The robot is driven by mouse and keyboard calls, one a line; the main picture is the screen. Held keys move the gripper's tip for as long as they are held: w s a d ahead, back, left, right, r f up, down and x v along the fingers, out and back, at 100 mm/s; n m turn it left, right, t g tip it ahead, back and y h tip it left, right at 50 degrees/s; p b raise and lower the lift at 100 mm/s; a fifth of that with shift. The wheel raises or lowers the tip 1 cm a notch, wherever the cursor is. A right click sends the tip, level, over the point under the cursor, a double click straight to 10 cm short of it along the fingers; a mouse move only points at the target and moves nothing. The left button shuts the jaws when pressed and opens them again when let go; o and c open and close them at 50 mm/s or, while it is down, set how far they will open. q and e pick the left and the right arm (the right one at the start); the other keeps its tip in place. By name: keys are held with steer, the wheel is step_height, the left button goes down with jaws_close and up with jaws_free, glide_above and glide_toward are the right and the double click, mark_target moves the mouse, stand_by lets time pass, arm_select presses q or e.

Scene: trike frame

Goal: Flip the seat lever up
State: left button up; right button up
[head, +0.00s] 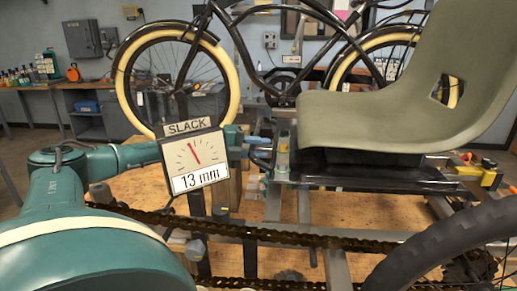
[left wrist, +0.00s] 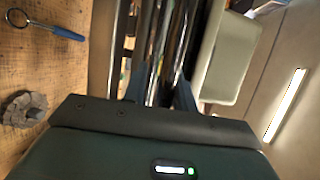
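The grey-green seat (head: 360,122) sits on a dark seat base (head: 375,175) over the trike frame; the pale seat also shows in the left wrist view (left wrist: 225,58). My left gripper (head: 266,142) is at the left end of the seat base, partly hidden by the slack gauge. In the left wrist view, its two dark fingers (left wrist: 158,85) are spread apart, with shiny dark bars beyond and between them. I cannot tell whether they touch anything. I cannot clearly pick out the seat lever; a dark curved part (head: 259,160) is beside the gripper. My right gripper is not in view.
A slack gauge (head: 194,160) reading 13 mm stands in front of my left forearm. A chain (head: 290,238) runs across the foreground to a black tyre (head: 440,250). A yellow part (head: 468,170) is right of the seat. A blue-handled ring tool (left wrist: 55,30) lies on the wooden bench.

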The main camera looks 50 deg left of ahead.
arm_select(q)
steer(key=shift+o, duration=1)
steer(key=shift+f, duration=0.1)
steer(key=shift+s, duration=0.1)
steer(key=shift+b+v, duration=0.55)
steer(key=shift+v, duration=0.35)
steer(key=b+v, duration=0.2)
steer(key=v, duration=0.9)
steer(key=shift+a, duration=0.1)
